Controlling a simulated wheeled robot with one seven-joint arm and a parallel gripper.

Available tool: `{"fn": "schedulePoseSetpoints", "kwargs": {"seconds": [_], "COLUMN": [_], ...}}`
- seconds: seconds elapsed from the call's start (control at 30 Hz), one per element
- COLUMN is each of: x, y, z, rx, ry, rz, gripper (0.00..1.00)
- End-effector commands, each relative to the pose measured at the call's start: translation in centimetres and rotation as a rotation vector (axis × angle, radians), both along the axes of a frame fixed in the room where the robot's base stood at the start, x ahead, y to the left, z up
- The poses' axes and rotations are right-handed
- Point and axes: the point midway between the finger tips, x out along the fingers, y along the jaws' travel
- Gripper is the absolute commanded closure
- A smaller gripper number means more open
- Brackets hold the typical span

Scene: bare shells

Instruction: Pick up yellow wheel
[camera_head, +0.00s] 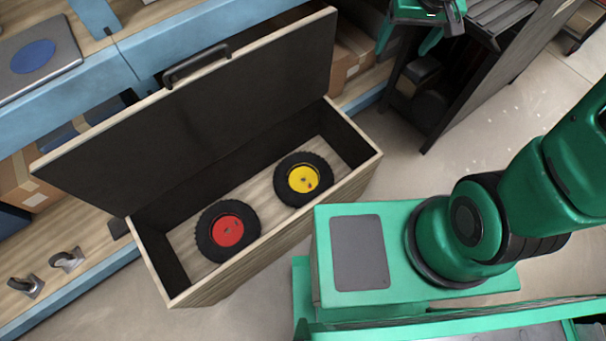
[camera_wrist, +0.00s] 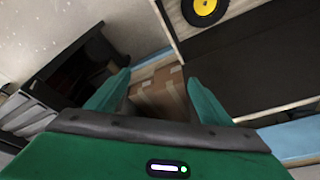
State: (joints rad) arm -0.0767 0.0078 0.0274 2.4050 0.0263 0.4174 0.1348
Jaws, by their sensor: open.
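The yellow wheel (camera_head: 296,186), a black tyre with a yellow hub, lies flat in the right part of an open wooden box (camera_head: 369,166). It also shows at the top of the wrist view (camera_wrist: 204,10), partly cut off by the frame edge. My gripper (camera_head: 427,40) is at the top of the head view, above and to the right of the box and well apart from the wheel. In the wrist view its two green fingers (camera_wrist: 157,92) are spread open with nothing between them.
A red-hubbed wheel (camera_head: 228,231) lies in the box left of the yellow one. The box's dark lid (camera_head: 200,125) stands raised along the back. Blue-edged shelving with cardboard boxes (camera_head: 350,55) is behind. A dark rack (camera_head: 465,75) stands at upper right.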

Motion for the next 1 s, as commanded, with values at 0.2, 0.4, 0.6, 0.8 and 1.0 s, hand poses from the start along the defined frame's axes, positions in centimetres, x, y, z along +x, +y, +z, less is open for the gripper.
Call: {"fn": "schedulePoseSetpoints", "kwargs": {"seconds": [0.2,0.4,0.6,0.8,1.0], "x": [3.4,5.3,5.8,4.9,2.5], "y": [2.5,5.0,7.4,9.7,11.5], "z": [-7.0,-13.9,-21.7,-29.9,-38.3], "rx": [0.007,0.013,0.016,0.018,0.018], "ry": [0.057,0.101,0.146,0.191,0.235], "rz": [-0.017,-0.035,-0.053,-0.074,-0.097], "gripper": [0.26,0.26,0.26,0.26,0.26]}}
